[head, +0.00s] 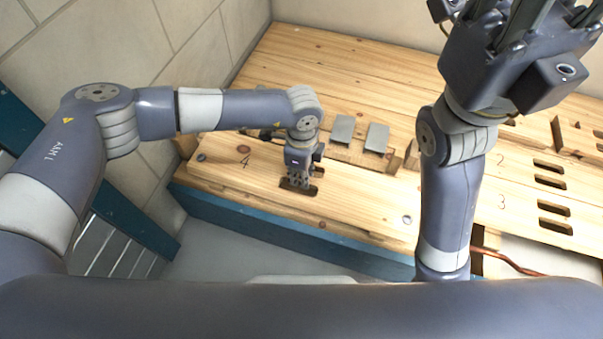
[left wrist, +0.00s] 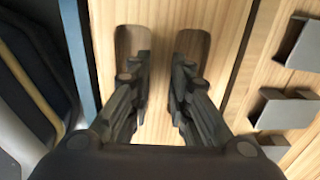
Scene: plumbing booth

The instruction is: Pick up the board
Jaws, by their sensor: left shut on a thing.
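The wooden board marked 4 (head: 235,172) lies at the left front of the wooden bench, above its blue front edge. It has a pair of dark slots, and it also shows in the left wrist view (left wrist: 217,65). My left gripper (head: 298,185) points down at these slots. In the left wrist view my left gripper (left wrist: 161,85) has one finger at each slot, shut on the strip of wood between them. The fingertips are partly hidden in the slots. My right gripper (head: 515,22) is raised at the top right, its fingertips cut off by the picture's edge.
Two grey metal plates (head: 342,129) (head: 376,138) stand behind the board. Boards marked 2 and 3 (head: 515,200), with slots, lie at the right. A copper pipe (head: 510,264) runs near the right front.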

